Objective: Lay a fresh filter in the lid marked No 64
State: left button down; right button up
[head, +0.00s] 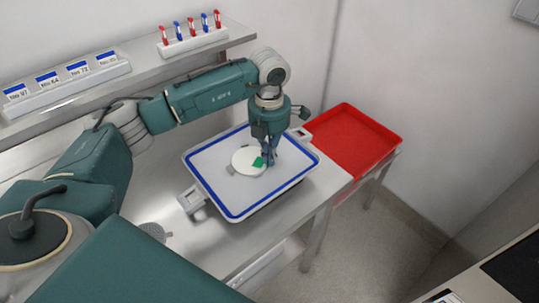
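My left gripper (268,161) points down over a white tray (215,167) with a blue rim and grey handles. Its fingertips are at the right edge of a round white disc (243,157) lying in the tray. A small green piece (258,162) shows at the disc's right side, beside the fingers. I cannot tell whether the disc is a filter or a lid, nor whether the fingers hold anything. A label reading No 64 (48,77) is on a holder on the shelf, second from the left. No lid can be made out there. My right gripper is not in view.
The label holder (66,91) and a rack of red and blue pens (193,43) stand on the back shelf. A red tray (350,140), apparently empty, is at the right. A grey perforated round thing (153,230) lies at the front left. Bare metal table shows around the blue-rimmed tray.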

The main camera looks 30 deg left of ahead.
pick_arm(q)
jog(key=c, duration=1.4)
grip_release()
jog(key=shift+r, duration=0.1)
jog(key=shift+r+p, duration=1.6)
jog(key=shift+r, duration=1.1)
jog(key=shift+r+p, duration=0.4)
jog(key=shift+r, duration=0.35)
